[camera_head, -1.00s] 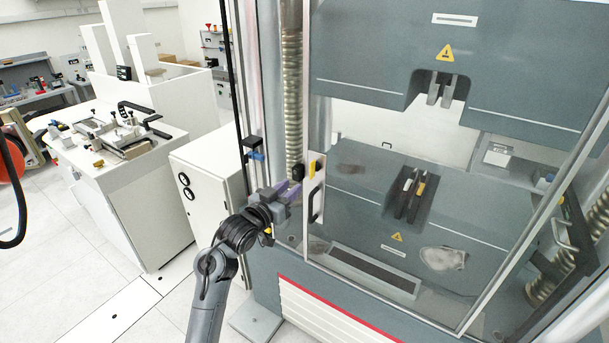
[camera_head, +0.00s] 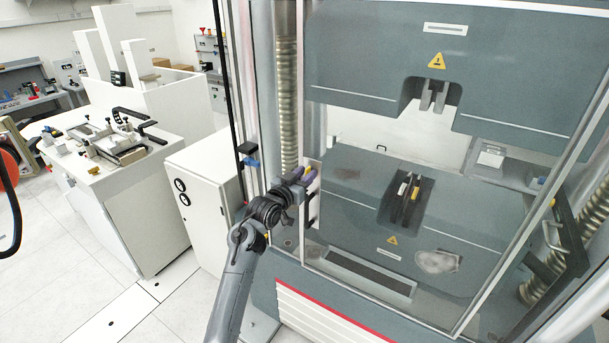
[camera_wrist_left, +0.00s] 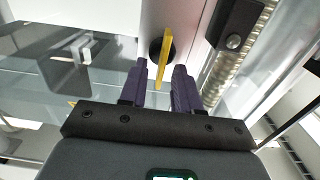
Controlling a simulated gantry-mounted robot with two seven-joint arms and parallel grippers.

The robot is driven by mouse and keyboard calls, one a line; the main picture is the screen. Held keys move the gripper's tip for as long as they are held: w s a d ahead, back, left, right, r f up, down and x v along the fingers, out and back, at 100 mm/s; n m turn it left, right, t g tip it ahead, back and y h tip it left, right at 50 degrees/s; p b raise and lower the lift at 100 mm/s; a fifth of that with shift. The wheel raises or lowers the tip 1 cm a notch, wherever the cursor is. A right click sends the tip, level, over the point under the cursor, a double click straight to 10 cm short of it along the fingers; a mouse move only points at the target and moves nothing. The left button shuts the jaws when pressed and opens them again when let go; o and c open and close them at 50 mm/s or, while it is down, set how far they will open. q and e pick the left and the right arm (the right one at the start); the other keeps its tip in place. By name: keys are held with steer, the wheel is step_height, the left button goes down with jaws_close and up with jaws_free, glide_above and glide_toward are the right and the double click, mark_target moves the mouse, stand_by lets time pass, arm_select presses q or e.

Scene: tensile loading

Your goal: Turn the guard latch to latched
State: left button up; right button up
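The guard latch is a yellow handle (camera_head: 309,170) at the left edge of the clear guard door. In the left wrist view the handle (camera_wrist_left: 166,48) stands on a round black hub on a pale plate. My left gripper (camera_head: 302,175) is at the latch. Its purple fingers (camera_wrist_left: 160,72) are apart, one on each side of the yellow handle's end. A gap shows between the handle and the fingers. In the head view the fingers partly hide the latch. My right gripper is not in view.
The grey testing machine (camera_head: 375,45) with its guard fills the right side. A black door handle (camera_head: 312,208) sits just below the latch. A white cabinet (camera_head: 205,195) stands close left of my arm, and a bench with a fixture (camera_head: 110,150) is farther left.

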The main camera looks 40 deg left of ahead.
arm_select(q)
jaws_close()
stand_by(0.5)
steer(key=shift+a+f+n+p, duration=0.25)
steer(key=shift+n+p, duration=1.35)
steer(key=shift+n, duration=1.35)
steer(key=shift+a+f+n+p, duration=0.25)
steer(key=shift+n+p, duration=1.4)
steer(key=shift+n, duration=1.35)
steer(key=shift+a+f+n+p, duration=0.25)
steer(key=shift+n+p, duration=1.35)
steer(key=shift+n, duration=1.35)
